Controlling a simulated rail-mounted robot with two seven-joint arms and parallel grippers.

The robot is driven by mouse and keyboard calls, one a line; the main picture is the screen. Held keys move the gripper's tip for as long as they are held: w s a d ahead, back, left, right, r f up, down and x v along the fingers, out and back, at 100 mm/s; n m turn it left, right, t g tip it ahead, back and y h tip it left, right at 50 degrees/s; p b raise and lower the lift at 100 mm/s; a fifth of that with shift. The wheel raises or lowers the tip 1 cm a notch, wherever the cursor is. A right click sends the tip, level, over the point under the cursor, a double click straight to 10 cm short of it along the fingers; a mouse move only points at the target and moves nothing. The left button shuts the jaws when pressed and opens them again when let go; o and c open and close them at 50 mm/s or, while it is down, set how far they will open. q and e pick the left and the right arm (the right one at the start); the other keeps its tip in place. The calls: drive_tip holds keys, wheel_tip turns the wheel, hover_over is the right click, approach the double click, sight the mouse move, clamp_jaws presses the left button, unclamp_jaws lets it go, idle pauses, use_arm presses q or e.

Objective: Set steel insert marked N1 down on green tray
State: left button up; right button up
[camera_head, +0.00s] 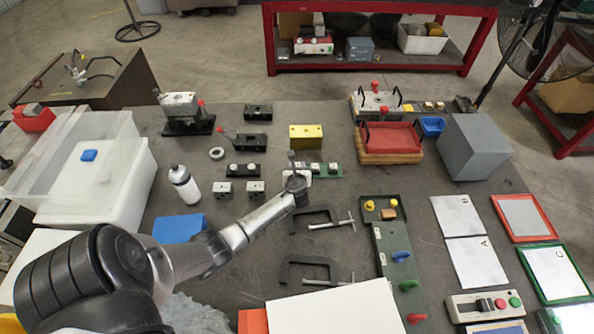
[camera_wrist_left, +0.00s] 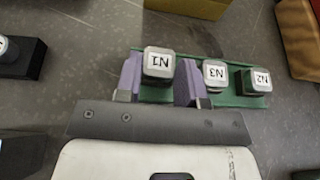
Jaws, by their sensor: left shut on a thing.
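The steel insert marked N1 (camera_wrist_left: 158,62) sits between the purple fingers of my left gripper (camera_wrist_left: 158,84), which is shut on it. It looks larger than the inserts N3 (camera_wrist_left: 215,72) and N2 (camera_wrist_left: 257,80), which stand in the green strip (camera_wrist_left: 232,100) beside it. I cannot tell whether N1 is clear of the strip. In the head view my left gripper (camera_head: 297,178) is at the left end of the strip (camera_head: 337,172), largely hiding N1. A green-rimmed tray (camera_head: 517,252) with a white sheet marked C lies at the far right. My right gripper is not in view.
A yellow block (camera_head: 306,136) stands behind the strip. Black clamps (camera_head: 313,268) lie in front of it. A green board with knobs (camera_head: 388,258), white sheets (camera_head: 474,262) and a red-rimmed tray (camera_head: 525,239) lie right. A grey block (camera_head: 474,147) stands at the back right.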

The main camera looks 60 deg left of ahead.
use_arm(q)
drive_tip(key=shift+f, duration=0.3)
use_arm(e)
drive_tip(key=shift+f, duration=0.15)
use_arm(q)
drive_tip(key=shift+f, duration=0.15)
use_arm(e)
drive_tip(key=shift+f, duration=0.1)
use_arm(q)
drive_tip(key=o, duration=1.1)
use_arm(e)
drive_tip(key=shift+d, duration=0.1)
use_arm(q)
drive_tip(key=shift+d+r, duration=0.1)
drive_tip(key=shift+r, duration=0.15)
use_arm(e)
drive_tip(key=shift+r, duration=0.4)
use_arm(q)
drive_tip(key=p+v, duration=0.8)
drive_tip(key=v, duration=0.1)
drive_tip(key=shift+s+d+r, duration=0.2)
drive_tip(key=shift+d, duration=0.05)
drive_tip(key=shift+s+d+r+p, duration=0.15)
drive_tip(key=shift+s+d+p, duration=0.15)
drive_tip(key=shift+d+p, duration=0.35)
drive_tip(key=shift+s+d, duration=0.2)
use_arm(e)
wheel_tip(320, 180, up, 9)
